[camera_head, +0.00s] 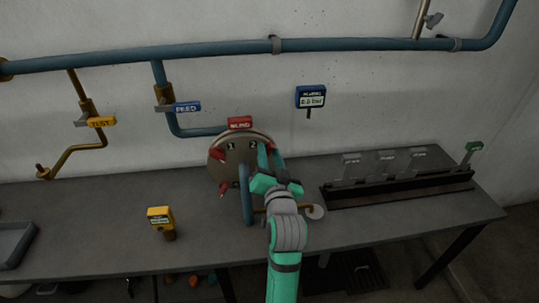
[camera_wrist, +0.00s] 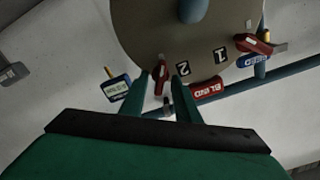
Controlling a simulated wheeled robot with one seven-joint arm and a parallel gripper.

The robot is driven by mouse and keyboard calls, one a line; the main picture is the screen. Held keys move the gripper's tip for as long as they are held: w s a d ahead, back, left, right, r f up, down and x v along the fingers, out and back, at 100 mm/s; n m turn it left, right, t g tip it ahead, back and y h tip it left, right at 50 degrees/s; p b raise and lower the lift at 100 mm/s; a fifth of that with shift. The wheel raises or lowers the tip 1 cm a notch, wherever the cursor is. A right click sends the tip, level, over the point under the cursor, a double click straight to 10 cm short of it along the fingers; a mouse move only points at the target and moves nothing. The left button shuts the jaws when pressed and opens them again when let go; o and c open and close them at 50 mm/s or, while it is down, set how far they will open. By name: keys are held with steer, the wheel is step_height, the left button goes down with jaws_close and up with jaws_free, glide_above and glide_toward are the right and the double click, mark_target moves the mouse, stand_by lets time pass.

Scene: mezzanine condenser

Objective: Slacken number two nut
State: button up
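The round tan flange plate (camera_head: 236,165) stands on the bench, with labels 1 (camera_head: 231,146) and 2 (camera_head: 253,145) near its top. In the wrist view the plate (camera_wrist: 150,25) appears inverted. The number two nut (camera_wrist: 159,77), with a red handle, sits by the 2 label at the plate's rim. My gripper (camera_wrist: 160,82) is open; its two green fingers appear on either side of this nut, and contact cannot be told. The number one nut (camera_wrist: 253,43) is beside label 1. In the head view my gripper (camera_head: 269,153) covers the number two nut.
A red BLIND tag (camera_head: 240,123) is above the plate, and a blue FEED valve (camera_head: 186,107) is at upper left. A gauge (camera_head: 311,97) is on the wall. A dark rack (camera_head: 397,190) occupies the right. Bench space at left is largely clear.

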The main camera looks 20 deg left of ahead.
jaws_close()
steer(key=shift+n, duration=0.3)
steer(key=n, duration=0.7)
steer(key=shift+a, duration=0.1)
steer(key=n, duration=0.3)
steer(key=shift+s+n, duration=0.1)
steer(key=shift+n, duration=0.2)
steer(key=shift+a+f+n, duration=0.1)
steer(key=shift+n, duration=1.9)
